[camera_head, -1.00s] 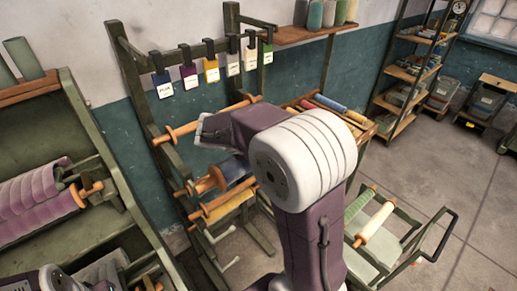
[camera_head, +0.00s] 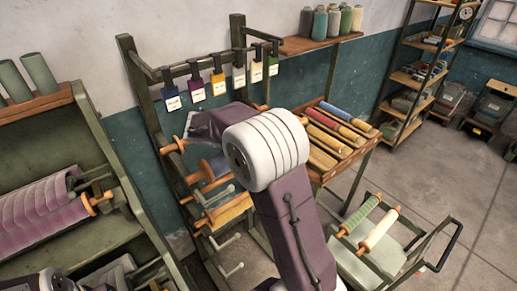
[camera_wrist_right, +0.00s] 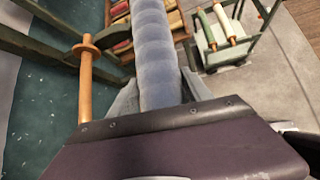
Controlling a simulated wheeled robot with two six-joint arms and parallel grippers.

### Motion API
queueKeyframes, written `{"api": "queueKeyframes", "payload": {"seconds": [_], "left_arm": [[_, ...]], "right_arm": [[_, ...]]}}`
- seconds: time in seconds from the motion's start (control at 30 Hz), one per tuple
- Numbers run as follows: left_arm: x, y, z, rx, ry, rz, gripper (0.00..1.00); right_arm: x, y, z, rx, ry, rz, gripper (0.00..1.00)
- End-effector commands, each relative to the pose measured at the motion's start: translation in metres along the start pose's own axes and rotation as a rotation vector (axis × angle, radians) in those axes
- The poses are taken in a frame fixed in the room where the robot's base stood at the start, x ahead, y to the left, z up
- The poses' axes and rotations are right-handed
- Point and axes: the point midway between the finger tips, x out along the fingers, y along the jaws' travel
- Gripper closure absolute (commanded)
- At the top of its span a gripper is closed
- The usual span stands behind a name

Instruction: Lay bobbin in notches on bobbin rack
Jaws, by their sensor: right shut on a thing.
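The bobbin, a blue-grey roll (camera_wrist_right: 158,45), is between the two fingers of my right gripper (camera_wrist_right: 160,98) in the right wrist view. It runs away from the gripper, and its near end is hidden. The bobbin rack (camera_head: 131,75) is a green frame with hanging tags. Wooden rods lie across its arms; the upper rod's flanged end (camera_head: 175,146) sticks out left, and a rod also shows in the wrist view (camera_wrist_right: 85,85). I cannot see the roll touching any notch. My left gripper is out of view.
A sloped wooden shelf with coloured rolls (camera_head: 335,125) stands right of the rack. A cart (camera_head: 400,258) holds a green and a cream roll. At left a green stand (camera_head: 60,135) carries a purple roll (camera_head: 45,205). Open floor lies at right.

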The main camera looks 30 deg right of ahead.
Motion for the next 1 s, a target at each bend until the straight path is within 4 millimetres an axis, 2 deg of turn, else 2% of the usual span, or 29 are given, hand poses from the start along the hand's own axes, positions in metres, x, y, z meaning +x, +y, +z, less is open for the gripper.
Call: {"api": "queueKeyframes", "payload": {"seconds": [0.3,0.6,0.8,1.0], "left_arm": [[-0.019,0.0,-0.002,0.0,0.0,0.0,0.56],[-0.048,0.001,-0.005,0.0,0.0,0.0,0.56],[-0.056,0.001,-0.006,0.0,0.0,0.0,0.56],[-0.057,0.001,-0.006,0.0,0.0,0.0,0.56]], "right_arm": [[0.005,0.037,-0.005,0.0,-0.002,0.001,1.0],[0.013,0.069,-0.013,-0.001,-0.001,0.0,1.0],[0.018,0.081,-0.018,0.0,-0.001,0.001,1.0],[0.02,0.083,-0.02,0.0,-0.001,0.001,1.0]]}}
